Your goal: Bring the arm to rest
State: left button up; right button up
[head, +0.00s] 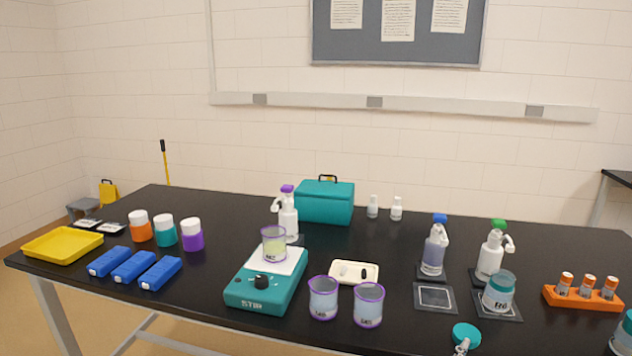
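Neither of my grippers shows in the head view, and no arm link can be made out. The black lab bench (205,295) fills the lower part of the view.
At the left are a yellow tray (62,246), several blue blocks (133,267) and capped jars (165,233). A teal case (325,201) and dispenser bottles (434,252) stand farther back. An orange rack (582,298) holds vials at right. The front left bench is clear.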

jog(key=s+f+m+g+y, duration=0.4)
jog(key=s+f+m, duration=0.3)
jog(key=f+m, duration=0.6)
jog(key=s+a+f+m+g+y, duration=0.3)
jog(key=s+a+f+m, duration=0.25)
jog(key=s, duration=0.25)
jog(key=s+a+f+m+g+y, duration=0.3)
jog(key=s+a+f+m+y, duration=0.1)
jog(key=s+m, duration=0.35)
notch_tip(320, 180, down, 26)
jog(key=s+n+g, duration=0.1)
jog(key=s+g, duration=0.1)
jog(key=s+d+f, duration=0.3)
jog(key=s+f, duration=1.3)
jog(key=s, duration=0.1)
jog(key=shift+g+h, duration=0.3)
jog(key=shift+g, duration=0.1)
